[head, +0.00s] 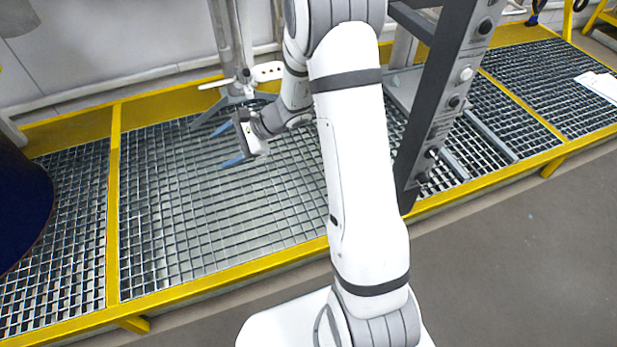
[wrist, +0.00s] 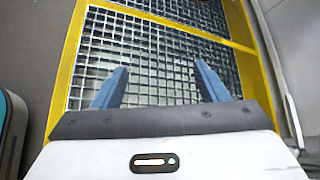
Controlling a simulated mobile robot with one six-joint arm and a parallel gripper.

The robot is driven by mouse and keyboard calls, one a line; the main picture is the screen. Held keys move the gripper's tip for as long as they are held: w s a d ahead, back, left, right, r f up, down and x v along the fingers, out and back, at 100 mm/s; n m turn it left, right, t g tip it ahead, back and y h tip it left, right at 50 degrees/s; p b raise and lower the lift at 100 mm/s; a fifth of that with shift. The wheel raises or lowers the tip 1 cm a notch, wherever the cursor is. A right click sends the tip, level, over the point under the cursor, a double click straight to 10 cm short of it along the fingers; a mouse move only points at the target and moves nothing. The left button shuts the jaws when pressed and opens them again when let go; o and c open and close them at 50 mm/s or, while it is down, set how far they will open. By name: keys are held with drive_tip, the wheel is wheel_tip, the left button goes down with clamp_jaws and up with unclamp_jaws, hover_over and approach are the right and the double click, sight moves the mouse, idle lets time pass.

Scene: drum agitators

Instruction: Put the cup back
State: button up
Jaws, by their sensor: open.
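My gripper (head: 226,144) is open and empty in the head view, held above the metal grating near the stand at the back. Its two blue fingers point left. In the wrist view my gripper (wrist: 160,82) shows its fingers spread wide, with only grating between them. I cannot make out a cup in either view.
A yellow-framed grating platform (head: 200,240) runs across the floor. A metal stand with splayed legs (head: 240,95) is behind my gripper. A dark control post (head: 440,110) with knobs stands right of my arm. A dark blue drum (head: 20,205) is at the left edge.

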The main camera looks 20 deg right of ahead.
drive_tip(key=s+d+r+n+h, duration=0.3)
drive_tip(key=s+d+n, duration=0.1)
drive_tip(key=s, duration=0.4)
drive_tip(key=s+d+r+n+g+h, duration=0.1)
drive_tip(key=s+d+r+n+h, duration=0.3)
drive_tip(key=s+n, duration=0.2)
drive_tip(key=s+d+r+n+g+h, duration=0.1)
drive_tip(key=s+d+r+n+h, duration=0.2)
drive_tip(key=s, duration=0.8)
drive_tip(key=shift+d+r+n+h, duration=0.35)
drive_tip(key=shift+d+n+h, duration=0.25)
drive_tip(key=shift+d+n, duration=0.25)
drive_tip(key=shift+a, duration=0.1)
